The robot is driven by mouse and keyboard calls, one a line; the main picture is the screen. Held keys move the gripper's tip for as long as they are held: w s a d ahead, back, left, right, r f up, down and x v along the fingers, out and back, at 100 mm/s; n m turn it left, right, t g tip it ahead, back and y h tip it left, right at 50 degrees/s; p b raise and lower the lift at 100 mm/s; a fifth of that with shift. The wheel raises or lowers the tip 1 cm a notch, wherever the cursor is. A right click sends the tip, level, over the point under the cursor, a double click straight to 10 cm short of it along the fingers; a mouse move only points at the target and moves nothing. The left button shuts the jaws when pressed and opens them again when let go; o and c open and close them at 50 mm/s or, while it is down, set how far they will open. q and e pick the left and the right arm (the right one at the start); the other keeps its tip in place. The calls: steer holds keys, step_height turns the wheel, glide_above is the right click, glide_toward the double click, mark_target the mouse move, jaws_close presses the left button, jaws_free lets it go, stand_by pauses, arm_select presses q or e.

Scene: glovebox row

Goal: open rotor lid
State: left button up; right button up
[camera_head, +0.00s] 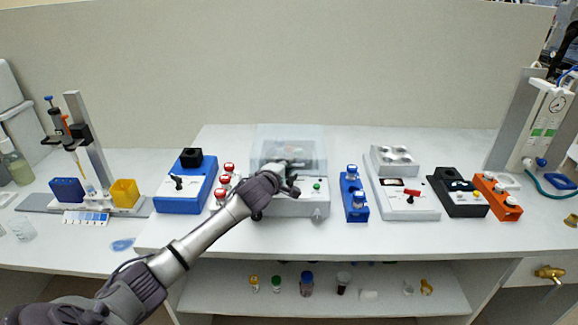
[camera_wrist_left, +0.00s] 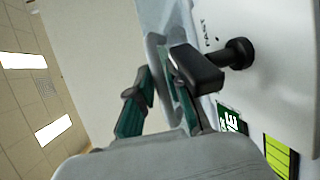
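The centrifuge (camera_head: 290,208) is a white box in the middle of the bench with a clear, see-through lid (camera_head: 290,135) at its top and back. I cannot tell how far the lid is tilted. My left gripper (camera_head: 290,182) is over the front of the centrifuge and hides part of it. In the left wrist view the two green-padded fingers of my left gripper (camera_wrist_left: 160,105) stand apart. A black handle (camera_wrist_left: 197,70) on a white panel (camera_wrist_left: 285,60) is close beside the right-hand finger; contact is unclear. My right gripper is not in view.
A blue device (camera_head: 186,192) and red-capped vials (camera_head: 224,180) stand left of the centrifuge. A blue rack (camera_head: 353,205), a white device (camera_head: 405,200), a black device (camera_head: 458,200) and an orange rack (camera_head: 497,203) stand right. A shelf (camera_head: 330,303) with small items is below.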

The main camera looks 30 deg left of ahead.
arm_select(q)
jaws_close()
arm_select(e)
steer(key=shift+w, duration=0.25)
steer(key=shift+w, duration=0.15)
